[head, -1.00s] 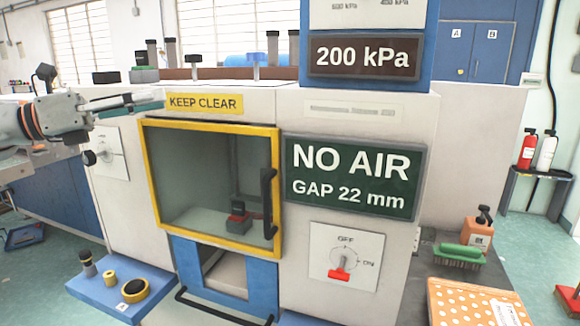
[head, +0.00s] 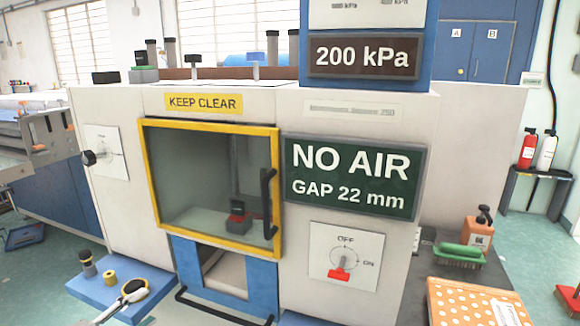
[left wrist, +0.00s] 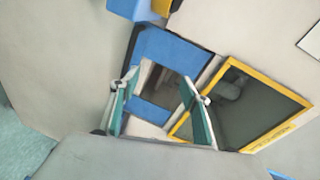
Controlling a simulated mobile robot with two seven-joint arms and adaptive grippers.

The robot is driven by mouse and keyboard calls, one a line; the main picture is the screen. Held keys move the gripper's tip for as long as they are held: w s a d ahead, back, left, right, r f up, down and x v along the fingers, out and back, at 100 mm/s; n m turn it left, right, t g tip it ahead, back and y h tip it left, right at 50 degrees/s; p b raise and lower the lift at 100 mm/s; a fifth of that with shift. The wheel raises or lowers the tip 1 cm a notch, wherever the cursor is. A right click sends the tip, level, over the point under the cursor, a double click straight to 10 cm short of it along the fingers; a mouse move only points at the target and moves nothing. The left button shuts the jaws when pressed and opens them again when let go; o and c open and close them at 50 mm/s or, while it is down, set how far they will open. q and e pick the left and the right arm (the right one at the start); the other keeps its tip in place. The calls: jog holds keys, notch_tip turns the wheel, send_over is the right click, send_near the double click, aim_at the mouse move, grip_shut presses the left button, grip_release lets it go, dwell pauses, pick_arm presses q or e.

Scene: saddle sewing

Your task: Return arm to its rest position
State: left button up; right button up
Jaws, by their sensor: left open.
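My left gripper shows best in the left wrist view (left wrist: 160,92). Its two fingers with green pads stand apart, with nothing between them. Beyond them is the blue-framed lower opening (left wrist: 170,48) of the press, with the yellow-framed door to the right. My right gripper is not in view.
The press has a closed yellow-framed door (head: 145,180) and a sign reading NO AIR, GAP 22 mm (head: 352,178). A blue tray (head: 90,298) holds small items at lower left. A side table with a brush (head: 458,256) and bottle (head: 479,232) stands at right.

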pick_arm(q)
jog(key=s+a+f+n+g+y, duration=0.3)
jog(key=s+f+n, duration=0.1)
jog(key=s+f, duration=0.7)
jog(key=s+a+f+n+g+y, duration=0.2)
jog(key=s+a+f+n+g, duration=0.15)
jog(key=s+f, duration=0.85)
jog(key=d+n+t, duration=0.2)
jog(key=d+n, duration=0.7)
jog(key=d, duration=1.3)
jog(key=shift+f+h, duration=0.3)
